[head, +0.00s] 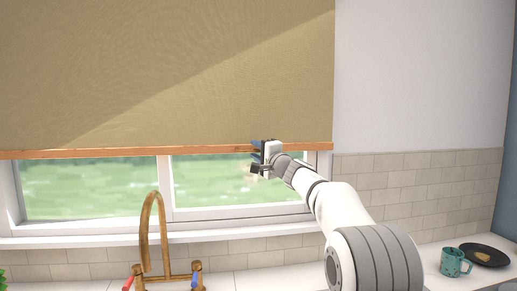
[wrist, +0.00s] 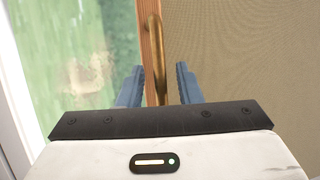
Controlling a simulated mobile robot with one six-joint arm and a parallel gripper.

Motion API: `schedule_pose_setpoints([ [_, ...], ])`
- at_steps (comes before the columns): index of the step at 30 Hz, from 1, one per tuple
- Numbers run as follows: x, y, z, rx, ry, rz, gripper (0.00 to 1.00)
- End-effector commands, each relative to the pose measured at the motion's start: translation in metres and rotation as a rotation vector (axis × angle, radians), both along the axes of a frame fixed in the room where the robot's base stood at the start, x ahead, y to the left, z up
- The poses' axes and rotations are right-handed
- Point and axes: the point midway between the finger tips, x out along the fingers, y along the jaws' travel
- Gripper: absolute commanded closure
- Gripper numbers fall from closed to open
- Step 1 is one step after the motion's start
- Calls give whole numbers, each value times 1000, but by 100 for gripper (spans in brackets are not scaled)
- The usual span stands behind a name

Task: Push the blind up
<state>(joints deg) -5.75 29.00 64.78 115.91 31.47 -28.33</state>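The tan blind (head: 150,70) hangs over the upper part of the window, with a wooden bottom rail (head: 80,154) across the glass. My gripper (head: 256,156) is at the rail, near its right part. In the wrist view the blind (wrist: 245,55) is on the right and the rail (wrist: 150,92) runs up the picture. A curved brass pull (wrist: 158,50) on the rail lies between my two blue fingers. The fingers are apart, with gaps beside the pull, so my gripper is open. Whether a finger touches the pull or rail cannot be told.
Below the rail are the window panes (head: 90,188) and the white sill (head: 90,240). A brass tap (head: 147,225) stands in front of the window, left of my arm. A teal mug (head: 454,263) and a dark plate (head: 484,254) are at the right.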

Motion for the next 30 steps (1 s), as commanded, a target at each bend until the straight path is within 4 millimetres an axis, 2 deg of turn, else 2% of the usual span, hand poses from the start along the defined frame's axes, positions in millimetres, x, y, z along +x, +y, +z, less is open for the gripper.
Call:
schedule_pose_setpoints([
  [6, 0, 0, 0, 0, 0, 0, 68],
  [18, 0, 1, 0, 0, 0, 1, 100],
  [29, 0, 1, 0, 0, 0, 2, 100],
  [30, 0, -6, 0, -2, 0, -1, 100],
])
